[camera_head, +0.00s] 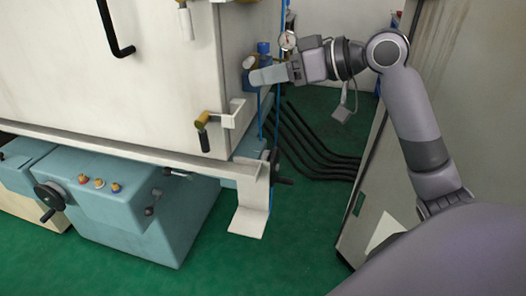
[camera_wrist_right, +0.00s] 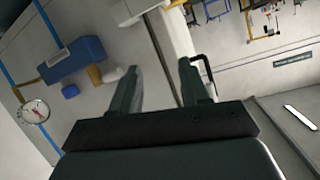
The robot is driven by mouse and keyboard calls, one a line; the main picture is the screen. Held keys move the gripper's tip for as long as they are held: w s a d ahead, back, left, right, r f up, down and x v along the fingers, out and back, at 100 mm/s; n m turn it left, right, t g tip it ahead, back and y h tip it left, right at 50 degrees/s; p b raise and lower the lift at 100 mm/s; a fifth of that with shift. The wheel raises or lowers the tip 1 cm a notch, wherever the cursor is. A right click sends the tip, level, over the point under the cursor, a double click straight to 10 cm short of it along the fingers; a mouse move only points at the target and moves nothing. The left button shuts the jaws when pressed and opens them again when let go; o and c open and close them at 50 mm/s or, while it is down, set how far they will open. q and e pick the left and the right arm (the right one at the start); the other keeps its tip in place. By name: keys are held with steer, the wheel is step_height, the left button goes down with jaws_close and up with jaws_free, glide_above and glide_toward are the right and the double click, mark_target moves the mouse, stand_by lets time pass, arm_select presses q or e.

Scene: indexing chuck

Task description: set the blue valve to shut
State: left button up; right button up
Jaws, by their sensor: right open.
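The blue valve shows as a blue block (camera_wrist_right: 72,60) with brass fittings in the right wrist view, left of my gripper's fingers. In the head view blue parts (camera_head: 264,47) show at the corner of the white cabinet, behind my right gripper, which partly hides them. My right gripper (camera_head: 254,77) reaches in from the right at that corner. In the wrist view its two dark fingers (camera_wrist_right: 160,68) stand apart with nothing between them. The valve lies outside the fingers and no contact shows. My left gripper is not in view.
A round gauge (camera_wrist_right: 33,112) sits near the valve beside blue pipes. The white cabinet (camera_head: 120,85) has a black bent handle (camera_head: 120,50) and a brass-and-black lever (camera_head: 203,130). Black hoses (camera_head: 315,155) cross the green floor. A panel stands right of the gap.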

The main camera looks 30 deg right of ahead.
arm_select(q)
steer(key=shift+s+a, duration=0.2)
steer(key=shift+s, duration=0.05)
arm_select(e)
steer(key=s+a+f+g+h, duration=0.2)
steer(key=a+f, duration=0.1)
steer(key=f, duration=1.1)
steer(key=shift+s+a+f+m, duration=0.2)
steer(key=shift+m, duration=0.1)
steer(key=shift+r, duration=0.1)
